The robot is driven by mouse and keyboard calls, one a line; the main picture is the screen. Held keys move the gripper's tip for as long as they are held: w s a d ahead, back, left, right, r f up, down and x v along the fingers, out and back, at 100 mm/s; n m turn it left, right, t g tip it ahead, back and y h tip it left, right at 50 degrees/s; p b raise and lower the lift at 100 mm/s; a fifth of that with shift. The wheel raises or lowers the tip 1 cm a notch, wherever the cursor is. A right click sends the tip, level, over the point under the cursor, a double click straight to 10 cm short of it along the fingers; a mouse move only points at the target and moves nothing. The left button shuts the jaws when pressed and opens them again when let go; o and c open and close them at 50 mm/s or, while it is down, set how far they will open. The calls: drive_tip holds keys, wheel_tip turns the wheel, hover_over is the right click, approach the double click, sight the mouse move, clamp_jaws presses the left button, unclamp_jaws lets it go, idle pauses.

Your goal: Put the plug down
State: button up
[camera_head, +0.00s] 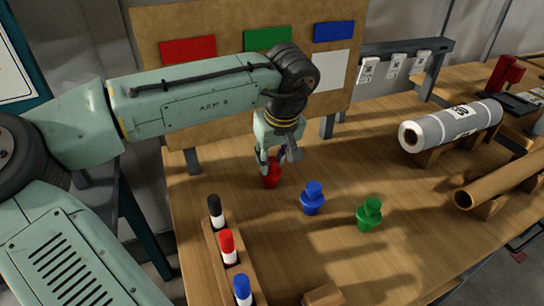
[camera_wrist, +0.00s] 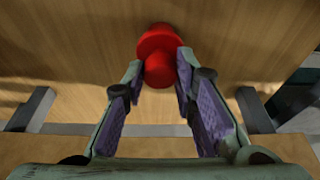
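The red plug (camera_head: 271,177) is upright below my gripper (camera_head: 273,160) in the head view, at or just above the wooden table top; I cannot tell whether its base touches. In the wrist view the red plug (camera_wrist: 158,42) has its round knob between the two fingertips of my gripper (camera_wrist: 160,68). The fingertips close in on both sides of the knob, and the gripper looks shut on it. The blue plug (camera_head: 313,199) and the green plug (camera_head: 370,215) stand upright on the table to the right.
A wooden rack (camera_head: 213,262) with black, red and blue capped markers stands at the front left. A board (camera_head: 236,62) with red, green, blue and white patches rises behind. A grey roll (camera_head: 452,126) and a brown tube (camera_head: 498,181) lie at the right. Bare wood lies between plugs and rolls.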

drive_tip(key=o, duration=0.5)
drive_tip(key=b+v, duration=0.1)
drive_tip(key=v, duration=1.1)
drive_tip(key=shift+b, duration=0.35)
